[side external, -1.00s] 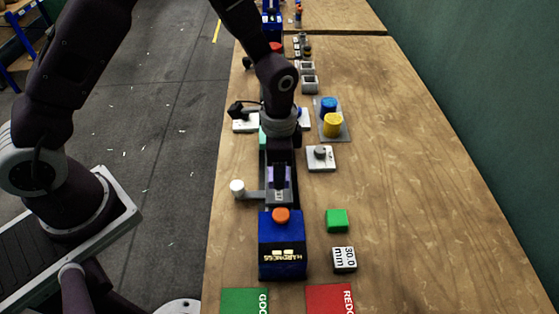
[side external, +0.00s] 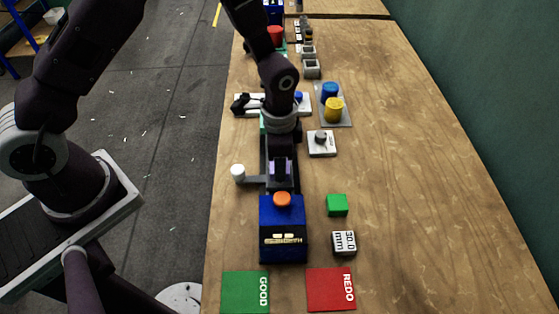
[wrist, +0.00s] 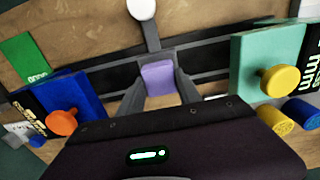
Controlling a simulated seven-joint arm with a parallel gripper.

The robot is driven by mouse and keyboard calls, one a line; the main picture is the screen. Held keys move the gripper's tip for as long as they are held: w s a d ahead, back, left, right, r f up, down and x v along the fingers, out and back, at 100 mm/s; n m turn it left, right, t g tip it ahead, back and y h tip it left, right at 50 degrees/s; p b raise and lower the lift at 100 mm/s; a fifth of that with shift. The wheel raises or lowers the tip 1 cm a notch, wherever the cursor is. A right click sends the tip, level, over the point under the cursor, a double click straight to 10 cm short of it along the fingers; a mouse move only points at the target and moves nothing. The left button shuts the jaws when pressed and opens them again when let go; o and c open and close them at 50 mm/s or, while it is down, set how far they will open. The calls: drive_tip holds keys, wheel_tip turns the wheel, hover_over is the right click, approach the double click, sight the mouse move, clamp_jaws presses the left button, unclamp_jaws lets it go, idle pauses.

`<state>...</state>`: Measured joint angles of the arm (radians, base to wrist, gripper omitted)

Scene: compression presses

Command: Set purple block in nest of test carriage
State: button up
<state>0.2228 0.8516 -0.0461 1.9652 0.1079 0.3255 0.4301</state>
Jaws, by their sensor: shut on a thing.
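My gripper (side external: 280,172) is shut on the purple block (side external: 280,167), over the dark rail of the test carriage. In the wrist view, the purple block (wrist: 159,79) sits between both fingertips of my gripper (wrist: 158,84). The grey carriage (wrist: 156,50) shows just beyond the block, with a lever ending in a white knob. That knob (side external: 238,172) is left of the rail in the side view. The nest is mostly hidden by the block and fingers. I cannot tell whether the block touches it.
A blue hardness unit (side external: 283,228) with an orange button closes the rail's near end. A teal plate (wrist: 262,60) with a yellow knob stands at its other end. A green block (side external: 337,205), a 30.0 mm block (side external: 344,243) and GOOD (side external: 245,292) and REDO (side external: 330,289) pads lie nearby.

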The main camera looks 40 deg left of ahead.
drive_tip(key=shift+f, duration=0.7)
idle(0.9)
drive_tip(key=o, duration=1.4)
drive_tip(key=s+a+r+n+t, duration=0.1)
drive_tip(key=s+a+r+n, duration=0.15)
drive_tip(key=r, duration=0.85)
drive_tip(key=s+a+r+n+t, duration=0.1)
drive_tip(key=s+a+r, duration=0.15)
drive_tip(key=r, duration=0.95)
drive_tip(key=s+a+r+n+t, duration=0.1)
drive_tip(key=s+a+r+n, duration=0.1)
drive_tip(key=s+r, duration=0.2)
drive_tip(key=s+a+r+n+t, duration=0.2)
drive_tip(key=s+r+n, duration=0.1)
drive_tip(key=s, duration=0.8)
drive_tip(key=shift+r+t, duration=0.3)
drive_tip(key=shift+r, duration=0.2)
